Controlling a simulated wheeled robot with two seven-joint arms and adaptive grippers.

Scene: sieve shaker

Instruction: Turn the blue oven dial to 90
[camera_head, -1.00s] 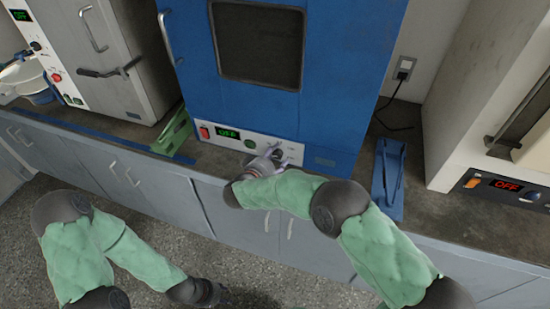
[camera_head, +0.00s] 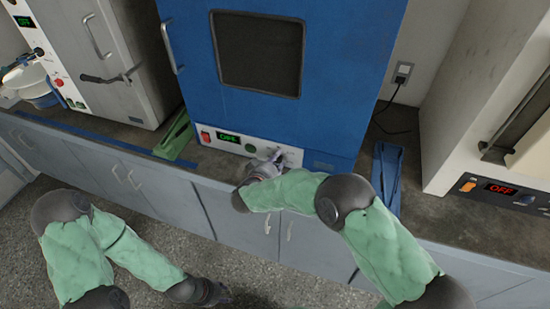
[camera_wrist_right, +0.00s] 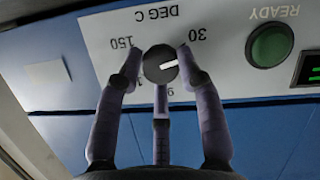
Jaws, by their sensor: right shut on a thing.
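The blue oven (camera_head: 330,60) stands on the counter with a white control panel (camera_head: 213,143) along its lower front. In the right wrist view, which is upside down, the dark round dial (camera_wrist_right: 160,64) has a white pointer aimed toward the printed 30. The 150 is on the other side, and the 90 is partly hidden by a finger. My right gripper (camera_wrist_right: 160,72) is shut on the dial, with fingers on both sides. In the head view the right gripper (camera_head: 274,160) covers the dial. My left gripper (camera_head: 222,295) hangs low, away from the oven, its fingers unclear.
A green READY button (camera_wrist_right: 269,46) and a lit display (camera_head: 229,138) sit beside the dial. A green rack (camera_head: 175,137) stands left of the oven and a blue one (camera_head: 388,165) right. White appliances (camera_head: 450,180) flank the counter.

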